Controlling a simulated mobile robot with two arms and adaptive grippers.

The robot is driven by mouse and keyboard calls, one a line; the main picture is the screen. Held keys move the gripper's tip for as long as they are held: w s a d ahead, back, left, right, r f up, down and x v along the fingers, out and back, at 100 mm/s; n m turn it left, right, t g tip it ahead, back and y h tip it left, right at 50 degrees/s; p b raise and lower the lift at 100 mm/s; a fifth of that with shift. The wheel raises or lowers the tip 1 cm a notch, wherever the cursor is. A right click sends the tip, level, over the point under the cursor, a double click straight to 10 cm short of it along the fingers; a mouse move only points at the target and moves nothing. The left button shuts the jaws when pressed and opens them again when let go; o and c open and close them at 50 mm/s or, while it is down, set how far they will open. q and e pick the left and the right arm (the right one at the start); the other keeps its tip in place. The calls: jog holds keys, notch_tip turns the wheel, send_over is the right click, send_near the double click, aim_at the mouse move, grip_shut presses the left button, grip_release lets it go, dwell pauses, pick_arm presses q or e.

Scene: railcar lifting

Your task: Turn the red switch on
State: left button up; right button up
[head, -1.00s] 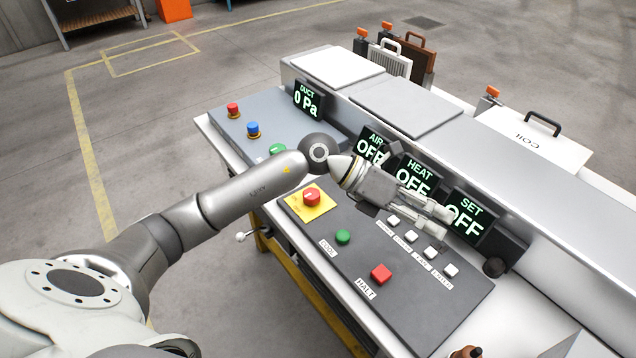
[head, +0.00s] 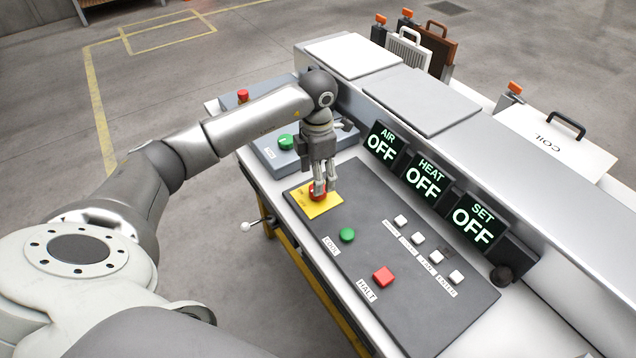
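The red switch (head: 313,195) is a round red knob on a yellow plate (head: 326,206) at the upper left of the dark control panel (head: 420,305). My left gripper (head: 319,192) points down over it, its fingers at the knob and partly hiding it. The fingers look close together, but I cannot tell whether they grip the knob or only touch it. The AIR display (head: 382,145), HEAT display (head: 425,180) and SET display (head: 474,222) all read OFF. My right gripper is not in view.
A grey box with a green knob (head: 286,141) stands behind my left gripper. A metal duct (head: 480,150) runs along the right.

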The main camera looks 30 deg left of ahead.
pick_arm(q)
jog(key=shift+f, duration=2.2)
jog(key=shift+c, duration=0.3)
jog(key=c, duration=1)
